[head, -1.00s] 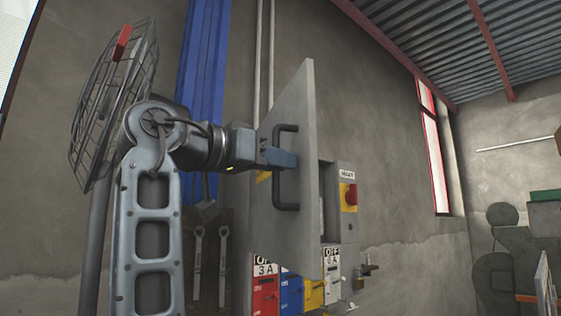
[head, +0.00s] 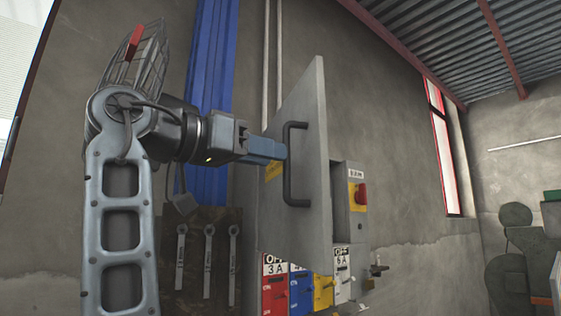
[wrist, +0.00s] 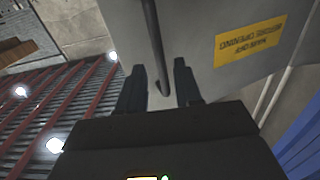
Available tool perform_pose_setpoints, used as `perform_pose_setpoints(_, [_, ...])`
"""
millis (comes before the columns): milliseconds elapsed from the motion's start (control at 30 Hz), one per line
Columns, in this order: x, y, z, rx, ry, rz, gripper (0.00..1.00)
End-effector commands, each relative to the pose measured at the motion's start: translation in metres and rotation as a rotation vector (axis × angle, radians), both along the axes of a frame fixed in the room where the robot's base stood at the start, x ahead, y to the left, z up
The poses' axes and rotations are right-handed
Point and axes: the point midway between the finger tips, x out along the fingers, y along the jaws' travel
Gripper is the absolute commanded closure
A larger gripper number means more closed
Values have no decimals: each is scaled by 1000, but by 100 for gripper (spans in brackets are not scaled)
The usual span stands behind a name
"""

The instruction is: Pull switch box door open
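The switch box door (head: 305,215) is a flat grey panel that stands swung out from the box (head: 350,230) in the head view. Its dark bar handle (head: 290,190) runs upright on the door's face. My gripper (head: 283,150) is at the handle's left side, near its upper half. In the wrist view, my gripper's two dark fingers (wrist: 160,88) are apart, with the handle (wrist: 153,40) showing in the gap between them. I see no finger pressed on the bar. The door face (wrist: 215,75) with a yellow label (wrist: 250,42) lies beyond.
A red knob (head: 361,194) sits on the box behind the door. Coloured switches (head: 300,288) line the bottom. Several wrenches (head: 208,260) hang on a board at the left. A blue column (head: 210,90) stands behind my arm.

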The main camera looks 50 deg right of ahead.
Motion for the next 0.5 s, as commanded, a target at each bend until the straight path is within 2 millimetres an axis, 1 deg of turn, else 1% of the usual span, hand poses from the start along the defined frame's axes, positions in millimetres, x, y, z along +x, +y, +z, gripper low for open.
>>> perform_pose_setpoints(33, [2,8,-1,0,0,3,66])
perform_pose_setpoints(200, [5,24,-1,0,1,1,66])
perform_pose_setpoints(300, [5,28,0,0,0,1,66])
perform_pose_setpoints(500, [5,28,0,0,0,0,66])
